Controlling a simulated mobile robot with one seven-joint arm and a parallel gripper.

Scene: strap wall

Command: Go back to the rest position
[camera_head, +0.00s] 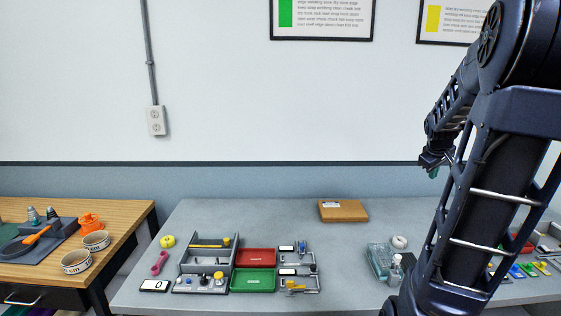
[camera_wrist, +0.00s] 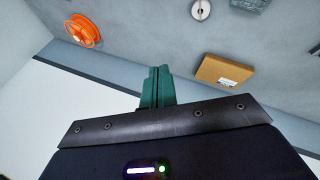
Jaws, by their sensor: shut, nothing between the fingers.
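My gripper (camera_head: 432,171) is raised high at the right in the head view, well above the grey table (camera_head: 210,211) and apart from everything on it. Its green fingers (camera_wrist: 156,87) show in the wrist view, pressed together with nothing between them. My dark arm fills the right side of the head view and hides part of the table behind it.
A brown box (camera_head: 343,210) lies at the table's back; it also shows in the wrist view (camera_wrist: 222,73). A grey tray unit (camera_head: 182,268), red tray (camera_head: 256,257) and green tray (camera_head: 252,281) stand at the left. A wooden table (camera_head: 120,217) adjoins. Mid-table is mostly clear.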

